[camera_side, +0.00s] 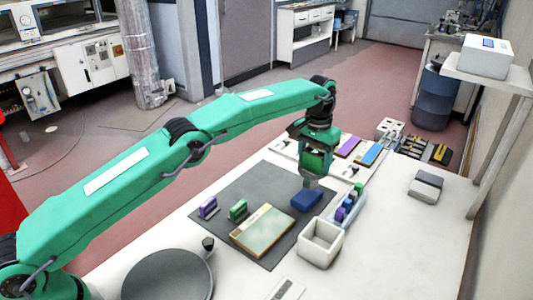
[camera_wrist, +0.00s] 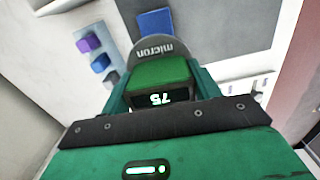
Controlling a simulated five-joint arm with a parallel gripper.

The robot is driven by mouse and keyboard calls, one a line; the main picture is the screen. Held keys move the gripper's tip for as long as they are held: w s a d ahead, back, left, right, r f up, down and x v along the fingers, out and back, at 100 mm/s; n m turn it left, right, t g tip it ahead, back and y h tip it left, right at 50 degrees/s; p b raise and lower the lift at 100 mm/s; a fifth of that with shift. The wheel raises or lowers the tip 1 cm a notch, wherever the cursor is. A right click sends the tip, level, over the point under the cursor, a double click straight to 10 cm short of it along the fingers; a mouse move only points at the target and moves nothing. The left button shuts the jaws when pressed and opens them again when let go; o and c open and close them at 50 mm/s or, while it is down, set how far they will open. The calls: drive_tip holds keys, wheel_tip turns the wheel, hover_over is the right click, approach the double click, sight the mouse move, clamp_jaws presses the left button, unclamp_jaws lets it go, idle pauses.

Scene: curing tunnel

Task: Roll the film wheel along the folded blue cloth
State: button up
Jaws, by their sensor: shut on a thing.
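My gripper (camera_side: 311,172) points down over the dark mat and is shut on the film wheel. In the wrist view, my gripper (camera_wrist: 157,88) holds the grey wheel (camera_wrist: 150,49), marked "micron", with a green block and the number 75 behind it. In the side view only a small grey part of the wheel (camera_side: 310,184) shows below the jaws. The folded blue cloth (camera_side: 307,201) lies on the mat just below the wheel in the picture. The cloth also shows past the wheel in the wrist view (camera_wrist: 155,21). I cannot tell whether they touch.
On the dark mat (camera_side: 265,181) are a purple block (camera_side: 208,207), a green block (camera_side: 238,210) and a green-and-tan panel (camera_side: 263,231). A tray of coloured pieces (camera_side: 345,207) and an open white box (camera_side: 320,243) stand to the right. The white table's right side is mostly clear.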

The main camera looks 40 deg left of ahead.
drive_tip(key=shift+s+a, duration=0.2)
drive_tip(key=shift+s, duration=2.7)
drive_tip(key=shift+f, duration=1.15)
idle(1.5)
